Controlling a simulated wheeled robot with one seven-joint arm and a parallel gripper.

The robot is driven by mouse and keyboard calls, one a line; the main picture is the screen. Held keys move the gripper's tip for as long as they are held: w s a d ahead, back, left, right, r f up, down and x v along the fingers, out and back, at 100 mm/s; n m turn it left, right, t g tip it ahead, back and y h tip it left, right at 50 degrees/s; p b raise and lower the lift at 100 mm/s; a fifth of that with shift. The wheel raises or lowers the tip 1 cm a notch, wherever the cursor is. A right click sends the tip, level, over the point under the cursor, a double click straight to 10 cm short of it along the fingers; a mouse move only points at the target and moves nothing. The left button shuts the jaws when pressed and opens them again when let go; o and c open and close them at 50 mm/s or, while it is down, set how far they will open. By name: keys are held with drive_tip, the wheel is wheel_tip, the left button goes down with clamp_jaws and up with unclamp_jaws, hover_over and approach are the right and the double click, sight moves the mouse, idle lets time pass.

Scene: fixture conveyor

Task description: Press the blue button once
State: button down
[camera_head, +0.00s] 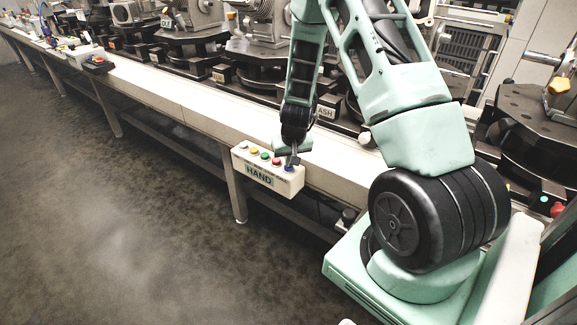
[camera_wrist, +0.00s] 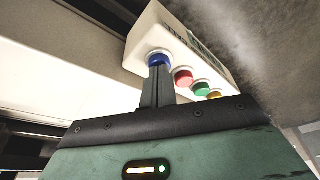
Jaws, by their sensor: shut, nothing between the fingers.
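The blue button (camera_wrist: 158,57) is at the end of a white control box (camera_wrist: 146,32) in the wrist view. In the head view the blue button (camera_head: 289,168) is the rightmost in the row, partly hidden by my gripper. The same white box (camera_head: 241,166) carries a HAND label and hangs at the conveyor's front edge. My gripper (camera_head: 294,160) is shut and empty, with its fingertips right at the blue button. In the wrist view the closed fingertips (camera_wrist: 159,69) overlap the button's near edge. I cannot tell whether they touch or press it.
Red (camera_wrist: 183,77), green (camera_wrist: 201,89) and yellow (camera_wrist: 215,95) buttons sit close beside the blue one. The pale conveyor edge (camera_head: 190,100) runs behind the box, with dark machine fixtures (camera_head: 262,60) beyond. The floor (camera_head: 130,220) at the left front is clear.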

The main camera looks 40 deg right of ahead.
drive_tip(key=shift+f, duration=0.35)
drive_tip(key=shift+r, duration=0.2)
wheel_tip(320, 180, up, 6)
drive_tip(key=p, duration=0.4)
drive_tip(key=shift+p, duration=0.35)
drive_tip(key=shift+f, duration=0.1)
drive_tip(key=p+v, duration=0.2)
drive_tip(key=v, duration=1.5)
drive_tip(key=shift+p, duration=0.4)
